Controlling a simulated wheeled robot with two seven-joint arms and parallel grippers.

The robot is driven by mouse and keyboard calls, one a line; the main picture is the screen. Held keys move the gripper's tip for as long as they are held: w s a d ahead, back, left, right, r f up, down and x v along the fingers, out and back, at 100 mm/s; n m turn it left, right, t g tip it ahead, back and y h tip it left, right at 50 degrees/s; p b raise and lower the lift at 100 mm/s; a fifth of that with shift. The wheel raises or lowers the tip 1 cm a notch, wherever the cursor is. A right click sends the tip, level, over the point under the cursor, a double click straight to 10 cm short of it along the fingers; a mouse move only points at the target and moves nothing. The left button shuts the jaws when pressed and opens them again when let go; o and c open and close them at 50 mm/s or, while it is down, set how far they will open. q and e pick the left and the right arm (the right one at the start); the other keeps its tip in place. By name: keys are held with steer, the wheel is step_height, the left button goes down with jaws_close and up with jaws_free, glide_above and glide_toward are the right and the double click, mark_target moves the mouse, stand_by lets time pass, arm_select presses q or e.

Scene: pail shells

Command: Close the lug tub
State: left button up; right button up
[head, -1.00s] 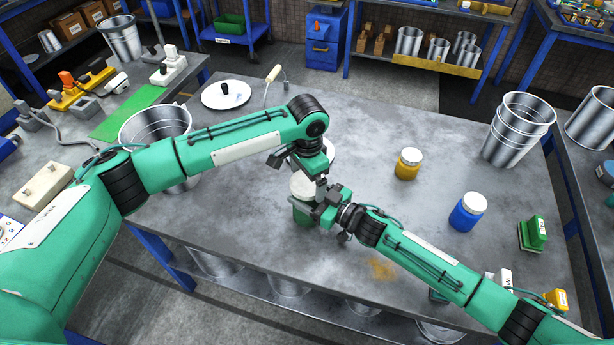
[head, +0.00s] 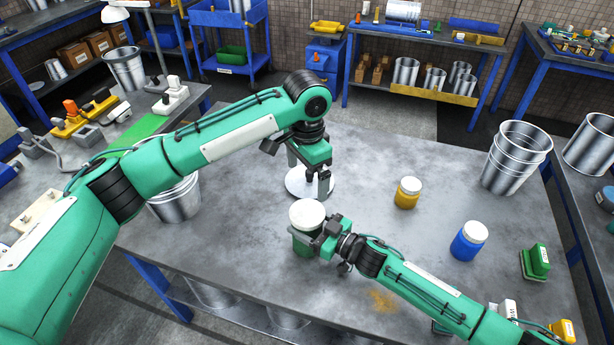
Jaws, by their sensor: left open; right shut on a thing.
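A green tub (head: 302,248), seemingly the lug tub, stands upright near the table's middle. A white round lid (head: 307,212) lies level on its top; I cannot tell whether it is fully seated. My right gripper (head: 318,240) comes from the right and is shut on the green tub's side, hiding part of it. My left gripper (head: 316,183) is open and empty, its fingers pointing down behind the tub, clear of the lid. A pale round disc (head: 295,184) lies on the table behind the tub, partly hidden by the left gripper.
A yellow jar (head: 407,193) and a blue jar (head: 468,241) stand to the right. Nested metal pails (head: 515,158) stand at the table's right edge. A metal pail (head: 177,202) stands left, partly behind my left arm. The table between tub and yellow jar is clear.

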steer(key=o, duration=1.4)
steer(key=shift+o, duration=0.2)
steer(key=shift+s+d+f, duration=0.1)
steer(key=shift+s+d, duration=0.2)
steer(key=shift+d, duration=0.15)
steer(key=b+v, duration=0.3)
steer(key=v, duration=0.9)
steer(key=shift+s+d, duration=0.2)
steer(key=shift+d, duration=0.1)
